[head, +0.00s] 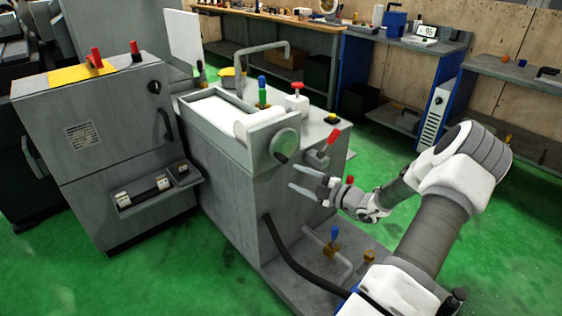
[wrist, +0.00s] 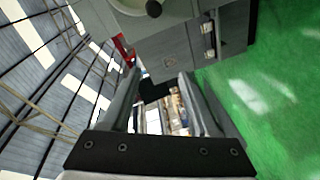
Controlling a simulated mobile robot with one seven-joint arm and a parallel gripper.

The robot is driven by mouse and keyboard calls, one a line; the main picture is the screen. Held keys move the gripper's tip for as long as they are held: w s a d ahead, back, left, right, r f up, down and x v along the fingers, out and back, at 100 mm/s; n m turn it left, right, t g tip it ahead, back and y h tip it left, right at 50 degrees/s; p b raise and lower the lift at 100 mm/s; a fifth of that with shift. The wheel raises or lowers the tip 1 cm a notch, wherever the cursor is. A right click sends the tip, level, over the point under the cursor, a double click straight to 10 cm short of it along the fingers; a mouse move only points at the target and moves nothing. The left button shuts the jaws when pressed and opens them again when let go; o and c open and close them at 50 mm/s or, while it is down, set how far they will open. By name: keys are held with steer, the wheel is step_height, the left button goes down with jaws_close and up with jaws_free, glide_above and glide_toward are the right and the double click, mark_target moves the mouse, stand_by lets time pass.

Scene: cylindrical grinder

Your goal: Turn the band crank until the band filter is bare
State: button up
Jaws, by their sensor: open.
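The band crank is a round pale disc (head: 287,140) with a black knob (head: 281,157) low on its face, on the near end of the grey tank. The knob also shows at the top edge of the wrist view (wrist: 154,8). The band filter (head: 214,108) is a white sheet in the trough on top of the tank, with a white roll (head: 252,124) at the crank end. My gripper (head: 296,177) is open and empty, a little below and right of the knob and apart from it. Its fingers also show in the wrist view (wrist: 160,76).
A black hose (head: 277,243) and pipes with a blue-handled valve (head: 334,236) lie below. A grey cabinet (head: 95,140) stands left. Green floor is free at right.

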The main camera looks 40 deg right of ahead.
mark_target(286, 161)
steer(key=s+d+f+m+t+h, duration=0.1)
steer(key=s+d+f+m+h, duration=0.15)
steer(key=d+m, duration=0.3)
steer(key=shift+h, duration=0.35)
steer(key=w+b, duration=0.1)
steer(key=w, duration=0.4)
steer(key=w+a+b, duration=0.1)
steer(key=w+b, duration=0.1)
steer(key=w, duration=0.4)
steer(key=w+b, duration=0.1)
steer(key=w, duration=0.5)
steer(key=shift+w+a, duration=0.2)
steer(key=shift+a, duration=0.15)
steer(key=shift+c, duration=0.3)
jaws_close()
